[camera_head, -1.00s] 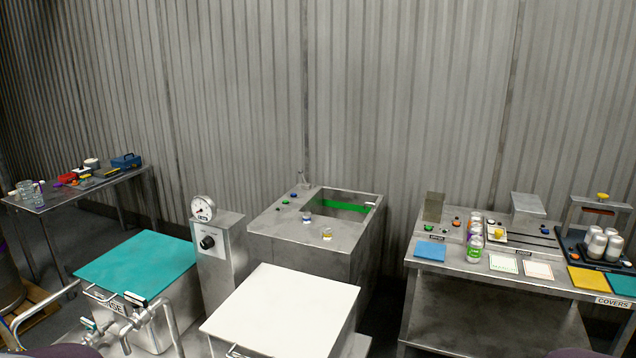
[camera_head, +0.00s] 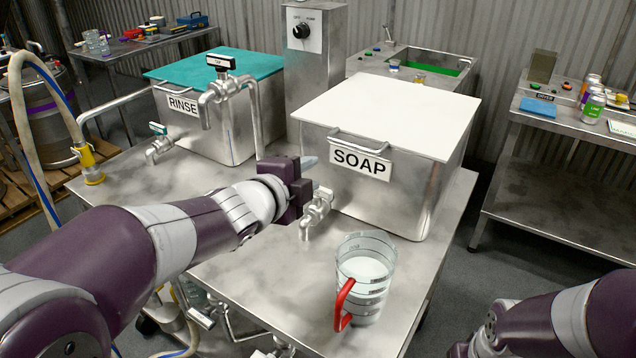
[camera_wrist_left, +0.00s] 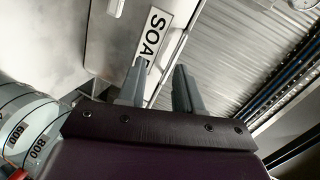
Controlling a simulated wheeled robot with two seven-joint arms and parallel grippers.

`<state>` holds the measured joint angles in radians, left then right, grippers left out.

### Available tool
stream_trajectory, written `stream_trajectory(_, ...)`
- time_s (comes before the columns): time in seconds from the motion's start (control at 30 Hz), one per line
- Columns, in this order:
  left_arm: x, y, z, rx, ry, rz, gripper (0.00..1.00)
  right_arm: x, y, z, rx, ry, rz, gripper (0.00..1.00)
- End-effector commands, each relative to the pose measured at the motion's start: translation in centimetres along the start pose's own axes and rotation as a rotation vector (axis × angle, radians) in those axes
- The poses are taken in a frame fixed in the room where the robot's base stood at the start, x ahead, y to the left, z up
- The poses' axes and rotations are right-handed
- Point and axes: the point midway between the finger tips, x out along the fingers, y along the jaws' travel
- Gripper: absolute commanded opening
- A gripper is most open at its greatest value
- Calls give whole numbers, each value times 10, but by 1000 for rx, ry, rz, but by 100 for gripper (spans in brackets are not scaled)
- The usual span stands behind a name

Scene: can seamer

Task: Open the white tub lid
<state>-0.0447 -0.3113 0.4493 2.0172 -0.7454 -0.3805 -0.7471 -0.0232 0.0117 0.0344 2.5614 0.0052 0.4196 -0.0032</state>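The white lid (camera_head: 395,112) lies flat and closed on the metal tub (camera_head: 410,195) labelled SOAP. A bar handle (camera_head: 358,141) sits at its front edge, above the label. My left gripper (camera_head: 312,163) is at the tub's front left, left of the label and short of the handle. In the left wrist view its two grey fingers (camera_wrist_left: 158,88) are apart with nothing between them, and the SOAP label (camera_wrist_left: 157,35) shows just beyond them. My right arm is at the bottom right of the head view; its fingers are out of the picture.
A tap (camera_head: 316,208) sticks out below my left gripper. A clear measuring jug (camera_head: 366,270) with a red handle stands in front of the tub. The teal-lidded RINSE tub (camera_head: 215,105) with pipes and taps is to the left.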

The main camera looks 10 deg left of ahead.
Motion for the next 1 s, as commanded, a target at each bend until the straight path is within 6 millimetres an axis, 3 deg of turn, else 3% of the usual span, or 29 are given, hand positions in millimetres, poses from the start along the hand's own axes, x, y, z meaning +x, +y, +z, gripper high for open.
stream_trajectory(0.03, -2, -18, -12, 97, 48, -38, 34, -9, 0, -2, 0, 5, 0, 43)
stream_trajectory(0.23, 7, -24, -22, 224, 91, -76, 34, -7, 0, -2, 0, 4, 0, 43)
stream_trajectory(0.63, 98, -28, -30, 218, 89, -71, 34, 1, 0, -1, 0, 4, 0, 43)
stream_trajectory(0.8, 118, -31, -32, 216, 88, -73, 34, 1, 0, -1, 0, 4, 0, 43)
stream_trajectory(1.0, 124, -31, -33, 215, 87, -73, 34, 1, 0, -1, 0, 4, 0, 43)
